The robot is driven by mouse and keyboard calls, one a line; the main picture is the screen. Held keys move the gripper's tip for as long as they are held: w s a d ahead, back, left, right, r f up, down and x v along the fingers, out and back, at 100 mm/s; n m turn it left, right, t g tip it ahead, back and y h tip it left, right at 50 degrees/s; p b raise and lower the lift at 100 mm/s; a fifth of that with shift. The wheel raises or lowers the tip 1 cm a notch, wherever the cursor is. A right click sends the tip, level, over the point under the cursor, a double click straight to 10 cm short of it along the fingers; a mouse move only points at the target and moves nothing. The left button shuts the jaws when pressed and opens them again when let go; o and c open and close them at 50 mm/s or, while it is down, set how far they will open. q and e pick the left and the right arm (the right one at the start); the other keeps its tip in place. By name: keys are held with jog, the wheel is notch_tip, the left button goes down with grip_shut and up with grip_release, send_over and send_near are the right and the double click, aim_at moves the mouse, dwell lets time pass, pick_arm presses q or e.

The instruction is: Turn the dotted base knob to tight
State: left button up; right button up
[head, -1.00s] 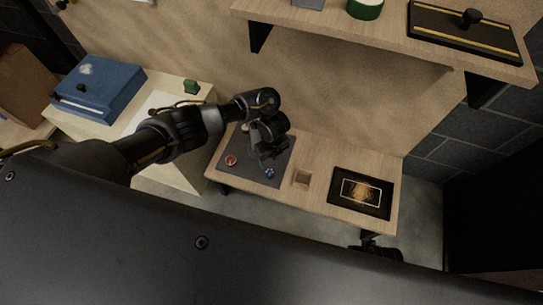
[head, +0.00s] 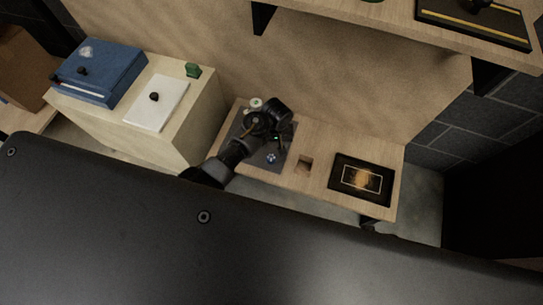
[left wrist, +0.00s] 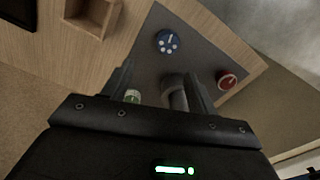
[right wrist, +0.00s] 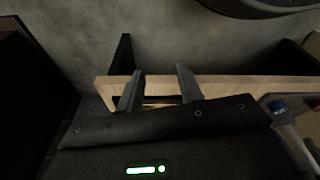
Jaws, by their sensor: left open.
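The dotted knob, blue with white dots, (head: 271,158) sits on the grey panel (head: 258,161) on the low wooden table. It also shows in the left wrist view (left wrist: 168,41), ahead of the fingertips. My left gripper (left wrist: 160,70) is open over the panel, apart from the dotted knob. A dark grey round knob (left wrist: 176,92) shows between its fingers; I cannot tell whether they touch it. A red knob (left wrist: 227,80) is to the right, and a green-and-white knob (left wrist: 132,96) is by the left finger. My right gripper (right wrist: 160,78) is open and empty near a wooden board edge.
A square recess (head: 304,164) and a black framed picture (head: 361,180) are right of the panel. A pale cabinet (head: 190,125) on the left carries a blue box (head: 100,72), a white plate with a black knob (head: 157,103) and a green item (head: 193,70). A shelf (head: 400,25) hangs above.

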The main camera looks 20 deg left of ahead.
aim_at(272, 158)
pick_arm(q)
jog(key=shift+n+g, duration=0.3)
jog(key=shift+n, duration=0.5)
jog(key=f+b, duration=0.1)
jog(key=f, duration=0.2)
jog(key=f+b, duration=0.1)
jog(key=f, duration=0.2)
jog(key=s+a+f+b, duration=0.1)
jog(key=f+b, duration=0.1)
jog(key=f, duration=0.2)
jog(key=shift+f, duration=0.4)
pick_arm(e)
jog(key=w+v, duration=0.2)
jog(key=v, duration=0.7)
jog(key=shift+r+t, duration=0.25)
jog(key=shift+t, duration=0.15)
jog(key=shift+w, duration=0.1)
